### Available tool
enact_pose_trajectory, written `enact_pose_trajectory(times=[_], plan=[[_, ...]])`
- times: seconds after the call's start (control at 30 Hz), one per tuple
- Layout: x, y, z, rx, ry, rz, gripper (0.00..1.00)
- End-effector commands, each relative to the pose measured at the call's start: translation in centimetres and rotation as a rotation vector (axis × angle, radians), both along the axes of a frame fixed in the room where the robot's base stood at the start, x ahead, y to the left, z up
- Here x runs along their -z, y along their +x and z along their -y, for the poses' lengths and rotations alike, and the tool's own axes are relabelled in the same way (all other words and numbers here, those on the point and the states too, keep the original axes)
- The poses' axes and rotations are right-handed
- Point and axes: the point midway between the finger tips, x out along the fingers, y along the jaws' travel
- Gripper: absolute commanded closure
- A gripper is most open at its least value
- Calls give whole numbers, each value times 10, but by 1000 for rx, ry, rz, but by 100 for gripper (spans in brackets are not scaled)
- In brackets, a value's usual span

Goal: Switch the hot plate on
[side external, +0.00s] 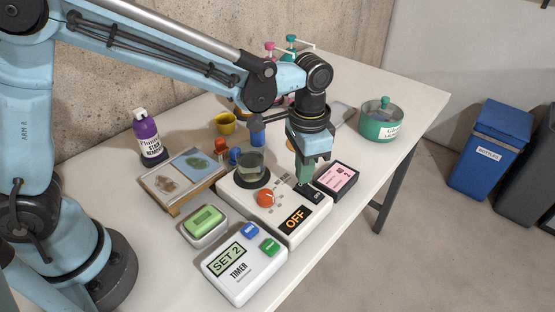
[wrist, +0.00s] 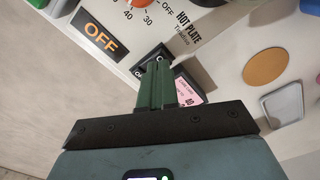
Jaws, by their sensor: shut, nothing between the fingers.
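The hot plate (side external: 283,232) is a white box with an orange knob (side external: 265,198) and a dark display reading OFF (side external: 296,219) in orange; the display also shows in the wrist view (wrist: 100,38). A glass beaker (side external: 250,163) stands on its round dark plate. A black rocker switch (wrist: 150,58) sits at the right part of the front panel, partly hidden by my fingers. My gripper (side external: 304,187) is shut and empty, pointing down at the switch. In the wrist view its fingertips overlap the switch; I cannot tell whether they touch it.
A timer (side external: 243,270) reading SET 2 and a green block in a dish (side external: 205,222) lie at the front left. A pink-faced box (side external: 337,177) is close on the right.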

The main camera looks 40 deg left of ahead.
Motion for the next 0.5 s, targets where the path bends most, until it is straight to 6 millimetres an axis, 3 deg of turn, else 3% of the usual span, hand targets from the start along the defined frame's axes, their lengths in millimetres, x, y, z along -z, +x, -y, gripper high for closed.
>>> enact_pose_trajectory(times=[0.5], plan=[[7, 0, 0, 0, 0, 0, 100]])
